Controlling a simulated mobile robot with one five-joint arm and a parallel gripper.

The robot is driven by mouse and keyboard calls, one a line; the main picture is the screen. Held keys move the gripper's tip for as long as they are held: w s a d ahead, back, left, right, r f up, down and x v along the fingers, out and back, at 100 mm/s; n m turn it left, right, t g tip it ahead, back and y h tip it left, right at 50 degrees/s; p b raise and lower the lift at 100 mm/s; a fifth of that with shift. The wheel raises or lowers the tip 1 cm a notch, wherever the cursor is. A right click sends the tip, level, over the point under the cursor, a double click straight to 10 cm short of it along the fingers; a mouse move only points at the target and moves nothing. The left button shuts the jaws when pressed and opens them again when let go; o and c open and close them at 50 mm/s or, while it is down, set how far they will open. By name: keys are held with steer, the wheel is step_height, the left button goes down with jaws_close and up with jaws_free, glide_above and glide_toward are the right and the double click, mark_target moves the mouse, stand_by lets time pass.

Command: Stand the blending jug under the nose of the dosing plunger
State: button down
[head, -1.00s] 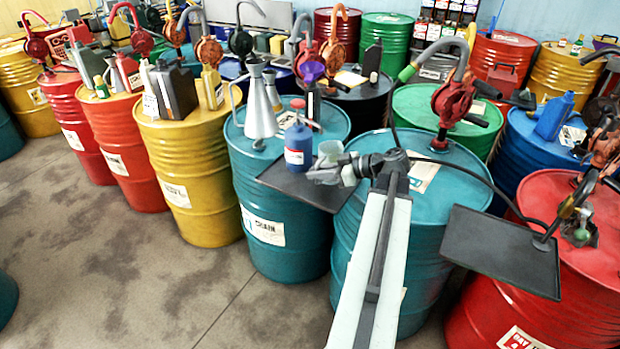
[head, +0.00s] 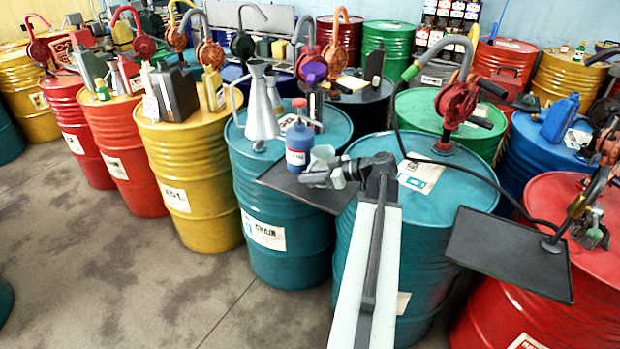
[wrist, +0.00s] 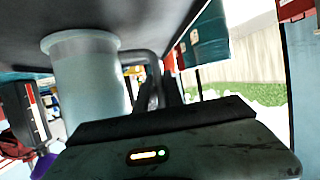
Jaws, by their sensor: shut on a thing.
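The blending jug (head: 322,157), a pale translucent cup, is close beside the blue bottle with a red top (head: 299,150), which looks like the dosing plunger. The bottle stands at the left of a dark tray. My gripper (head: 337,174) is shut on the jug's handle, from the jug's right. In the wrist view the jug (wrist: 88,80) is large at left, its flanged end near a dark flat surface, with my gripper (wrist: 166,92) at its handle. The jug looks about upright. I cannot tell whether it touches the tray, or whether it is exactly under the nose.
The dark tray (head: 290,183) juts from a teal drum. A metal funnel can (head: 259,110) stands behind the bottle. A second dark tray (head: 510,252) is at right, beside a red drum. A red hand pump (head: 457,105) rises behind my arm. Open floor lies at front left.

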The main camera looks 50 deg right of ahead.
steer(key=c, duration=1.5)
jaws_free()
steer(key=shift+o, duration=0.2)
steer(key=shift+s+r+p, duration=0.15)
steer(key=shift+r+p, duration=0.1)
steer(key=shift+p, duration=0.15)
steer(key=p+v, duration=0.4)
steer(key=v, duration=0.7)
steer(key=shift+s+d, duration=0.25)
steer(key=shift+s, duration=0.05)
